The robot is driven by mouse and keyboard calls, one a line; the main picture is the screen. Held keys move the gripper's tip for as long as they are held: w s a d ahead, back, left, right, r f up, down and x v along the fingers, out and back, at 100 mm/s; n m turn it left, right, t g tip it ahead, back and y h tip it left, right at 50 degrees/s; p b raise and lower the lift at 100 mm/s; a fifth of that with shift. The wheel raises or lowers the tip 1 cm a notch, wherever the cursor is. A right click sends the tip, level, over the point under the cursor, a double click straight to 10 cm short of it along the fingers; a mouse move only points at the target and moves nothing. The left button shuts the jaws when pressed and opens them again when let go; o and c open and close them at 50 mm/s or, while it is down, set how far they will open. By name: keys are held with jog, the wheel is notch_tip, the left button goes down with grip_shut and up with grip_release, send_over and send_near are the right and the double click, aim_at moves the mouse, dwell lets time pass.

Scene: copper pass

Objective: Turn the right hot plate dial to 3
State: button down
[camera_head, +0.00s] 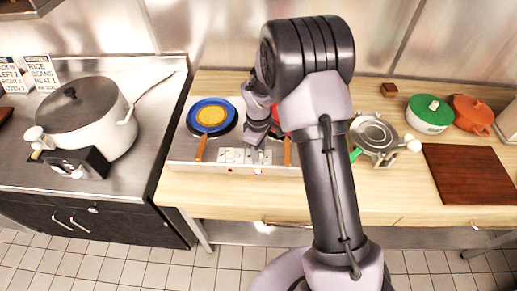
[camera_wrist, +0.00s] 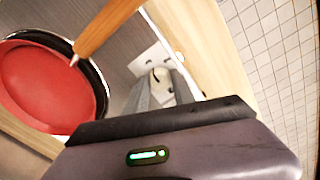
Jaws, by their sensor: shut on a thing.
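The hot plate (camera_head: 183,150) is a steel unit on the wooden counter, with pale dial panels along its front. In the wrist view, the right dial (camera_wrist: 160,75) is a small off-white knob on a white plate with dark marks. My gripper (camera_head: 258,156) reaches down to the right part of the front panel. In the wrist view, its two grey fingers stand on either side of the right dial, shut on it. The number the dial points to is too small to read. My arm covers part of the hot plate's right side.
A blue pan (camera_head: 228,115) with yellow food sits on the left burner. A red pan (camera_wrist: 45,85) sits on the right; its wooden handle (camera_wrist: 105,28) passes close to my gripper. A steel appliance (camera_head: 374,133) stands to the right, a large pot (camera_head: 85,120) to the left.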

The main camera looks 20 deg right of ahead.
dwell(0.4)
jog(key=c, duration=1.1)
grip_release()
jog(key=shift+o, duration=0.2)
jog(key=shift+r, duration=0.1)
notch_tip(320, 180, up, 17)
jog(key=p, duration=0.3)
jog(key=shift+r, duration=0.15)
